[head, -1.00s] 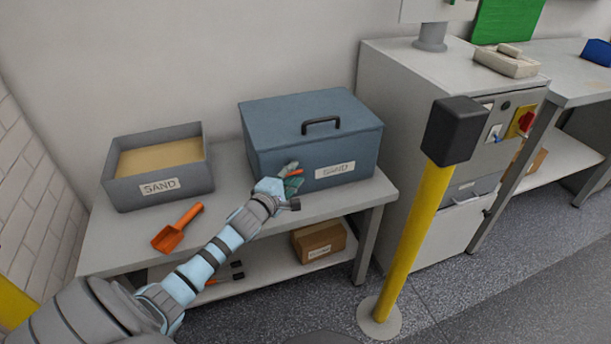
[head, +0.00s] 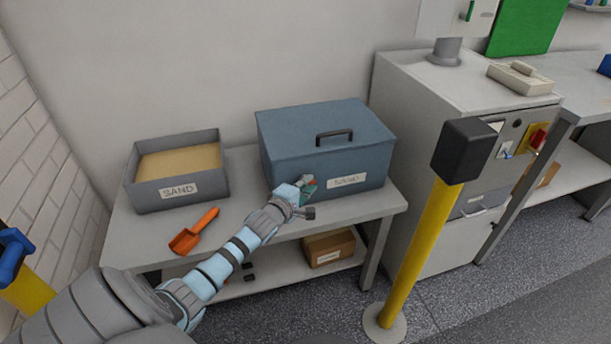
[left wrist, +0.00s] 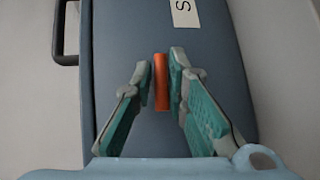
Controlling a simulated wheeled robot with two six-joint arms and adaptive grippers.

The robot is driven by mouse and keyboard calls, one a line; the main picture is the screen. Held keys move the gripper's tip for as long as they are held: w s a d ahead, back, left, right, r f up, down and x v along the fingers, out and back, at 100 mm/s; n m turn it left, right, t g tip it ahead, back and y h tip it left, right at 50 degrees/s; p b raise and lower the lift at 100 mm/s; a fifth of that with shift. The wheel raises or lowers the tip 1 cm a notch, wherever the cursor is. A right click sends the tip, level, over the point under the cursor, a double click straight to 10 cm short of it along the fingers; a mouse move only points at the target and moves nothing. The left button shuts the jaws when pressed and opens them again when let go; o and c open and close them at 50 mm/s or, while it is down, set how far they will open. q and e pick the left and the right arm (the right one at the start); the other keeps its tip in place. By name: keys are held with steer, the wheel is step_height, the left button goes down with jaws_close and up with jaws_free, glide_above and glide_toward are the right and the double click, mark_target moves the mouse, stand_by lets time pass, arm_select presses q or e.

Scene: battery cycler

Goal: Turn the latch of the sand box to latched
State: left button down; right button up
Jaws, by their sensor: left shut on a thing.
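The blue-grey sand box (head: 285,138) stands closed on the bench, with a dark handle on its lid and a SAND label on its front. Its orange latch (head: 312,181) is on the front face, left of the label. In the left wrist view the latch (left wrist: 160,82) is a short bar lying along the box's length, nearly parallel to the lid edge. My left gripper (head: 306,188) is at the front of the box, shut on the latch. Its teal-padded fingers (left wrist: 162,84) stand on both sides of the bar. The fingers partly hide the latch in the head view. My right gripper is not seen.
An open grey tray of sand (head: 150,197) and an orange scoop (head: 193,231) are on the bench to the left. A cardboard box (head: 329,247) is on the lower shelf. A yellow post (head: 421,255) with a dark head stands at the right, before a grey cabinet (head: 395,105).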

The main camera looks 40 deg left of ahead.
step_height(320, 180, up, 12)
steer(key=p, duration=1.1)
arm_select(q)
steer(key=shift+w+d+r+m+g+y+b, duration=0.1)
steer(key=shift+m+g+y+b, duration=1.05)
steer(key=shift+g, duration=0.8)
steer(key=shift+w+a+f+m+g+y+b, duration=0.1)
steer(key=shift+m+g+y+b, duration=0.75)
steer(key=shift+m+g, duration=0.75)
steer(key=shift+w+d+r+m+g+y+b, duration=0.1)
steer(key=shift+m+g+y+b, duration=0.95)
steer(key=shift+g, duration=1.2)
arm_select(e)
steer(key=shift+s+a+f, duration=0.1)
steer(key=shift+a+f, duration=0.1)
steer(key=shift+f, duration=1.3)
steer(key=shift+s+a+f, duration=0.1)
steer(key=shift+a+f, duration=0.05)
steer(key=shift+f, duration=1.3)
arm_select(q)
steer(key=shift+r, duration=0.1)
steer(key=c, duration=1.7)
jaws_free()
steer(key=shift+h, duration=0.25)
steer(key=shift+o, duration=0.2)
